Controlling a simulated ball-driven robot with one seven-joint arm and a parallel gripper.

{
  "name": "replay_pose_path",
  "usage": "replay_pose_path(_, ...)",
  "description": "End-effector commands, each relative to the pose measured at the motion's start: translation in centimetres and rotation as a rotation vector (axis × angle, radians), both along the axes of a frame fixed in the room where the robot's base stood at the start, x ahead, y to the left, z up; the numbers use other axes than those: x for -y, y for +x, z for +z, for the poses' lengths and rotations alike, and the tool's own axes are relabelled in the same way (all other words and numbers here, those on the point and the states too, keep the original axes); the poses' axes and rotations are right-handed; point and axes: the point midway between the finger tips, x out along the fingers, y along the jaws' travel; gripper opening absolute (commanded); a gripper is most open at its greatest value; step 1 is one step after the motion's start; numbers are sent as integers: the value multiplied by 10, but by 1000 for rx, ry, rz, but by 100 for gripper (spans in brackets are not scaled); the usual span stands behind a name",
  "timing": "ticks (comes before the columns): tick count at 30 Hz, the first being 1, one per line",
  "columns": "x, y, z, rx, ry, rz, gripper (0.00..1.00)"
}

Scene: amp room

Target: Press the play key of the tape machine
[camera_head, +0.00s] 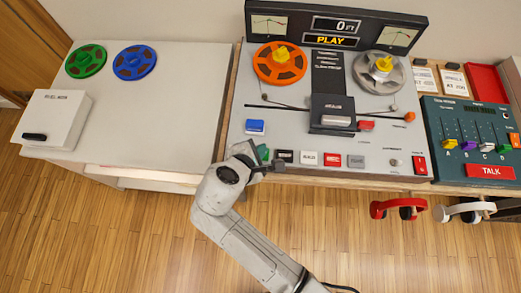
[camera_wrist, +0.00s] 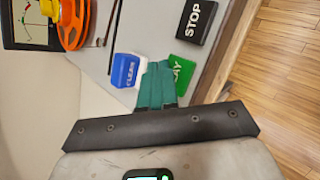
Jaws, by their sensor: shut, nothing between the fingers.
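The tape machine (camera_head: 225,140) has a row of keys along its front edge. The green play key (camera_head: 263,152) is at the left end of the row, partly hidden by my wrist; it also shows in the wrist view (camera_wrist: 183,76), lettered "AY" where visible. My gripper (camera_wrist: 156,68) is shut and empty, its teal fingers overlapping the left side of the green key. Whether the tips touch the key or press it cannot be told. The orange display (camera_head: 337,41) reads PLAY, and the counter (camera_head: 337,25) above it reads 0 FT.
A blue CLEAR key (camera_wrist: 125,70) is just left of my fingers. The black STOP key (camera_wrist: 196,20) is beyond the green one. An orange reel (camera_head: 262,66) and a grey reel (camera_head: 370,84) sit on the machine. Red headphones (camera_head: 398,207) hang off the front edge.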

Motion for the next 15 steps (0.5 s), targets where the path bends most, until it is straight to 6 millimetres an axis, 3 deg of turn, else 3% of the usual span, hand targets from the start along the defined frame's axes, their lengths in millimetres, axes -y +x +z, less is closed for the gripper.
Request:
replay_pose_path(5,0,0,3,0,0,0,0)
replay_pose_path(15,0,0,31,0,0,0,0)
